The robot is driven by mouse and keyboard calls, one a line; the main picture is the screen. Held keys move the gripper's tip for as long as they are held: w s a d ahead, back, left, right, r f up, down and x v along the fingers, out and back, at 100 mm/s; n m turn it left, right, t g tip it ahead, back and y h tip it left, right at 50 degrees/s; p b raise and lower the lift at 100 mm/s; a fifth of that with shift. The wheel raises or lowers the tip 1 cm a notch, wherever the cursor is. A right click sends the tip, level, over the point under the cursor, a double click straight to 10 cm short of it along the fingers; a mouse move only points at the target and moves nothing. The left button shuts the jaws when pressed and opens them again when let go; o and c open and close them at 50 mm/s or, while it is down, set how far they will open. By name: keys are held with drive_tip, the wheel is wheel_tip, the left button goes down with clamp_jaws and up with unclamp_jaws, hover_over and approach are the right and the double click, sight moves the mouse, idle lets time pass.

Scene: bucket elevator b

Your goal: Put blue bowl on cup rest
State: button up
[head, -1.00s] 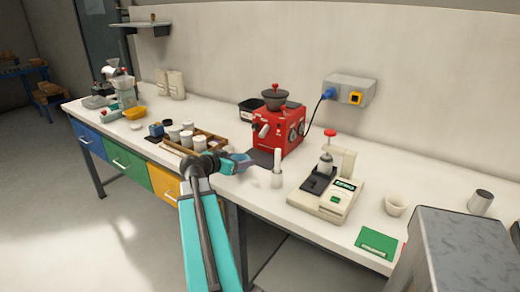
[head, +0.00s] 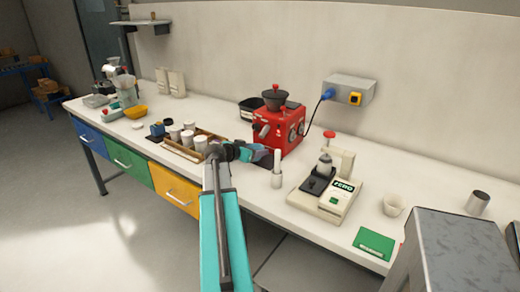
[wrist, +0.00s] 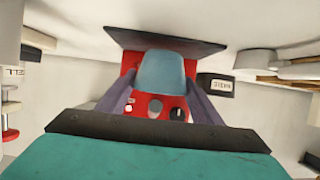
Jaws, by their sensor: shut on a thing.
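The blue bowl (wrist: 162,72) is between the two purple fingers of my gripper (wrist: 160,88) in the wrist view, and the gripper is shut on it. In the head view my gripper (head: 262,154) is close in front of the red machine (head: 279,130), and the bowl cannot be made out clearly there. The red machine also shows behind the bowl in the wrist view (wrist: 130,72). A dark flat plate (wrist: 165,40), perhaps the cup rest, lies at the machine's foot, beyond the bowl. I cannot tell whether the bowl touches it.
A white holder with an upright handle (head: 277,180) stands just right of my gripper. A scale (head: 325,198) is further right. A wooden tray (head: 184,154) with white cups is on the left.

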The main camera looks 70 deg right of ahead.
sight(259, 148)
drive_tip(key=d, duration=0.1)
drive_tip(key=d+p, duration=0.1)
drive_tip(key=d, duration=0.1)
drive_tip(key=shift+s+d+r, duration=0.1)
drive_tip(key=shift+s+d, duration=0.1)
drive_tip(key=shift+s, duration=0.2)
drive_tip(key=shift+s+d+f, duration=0.1)
drive_tip(key=shift+d+f, duration=0.1)
drive_tip(key=shift+d, duration=0.05)
drive_tip(key=shift+a+f+p, duration=0.1)
drive_tip(key=shift+f+p, duration=0.25)
drive_tip(key=shift+f, duration=0.3)
drive_tip(key=shift+f, duration=0.1)
drive_tip(key=o, duration=1.1)
drive_tip(key=shift+r, duration=0.2)
drive_tip(key=shift+a, duration=0.4)
drive_tip(key=b+v, duration=0.3)
drive_tip(key=v, duration=0.8)
drive_tip(key=shift+a, duration=0.1)
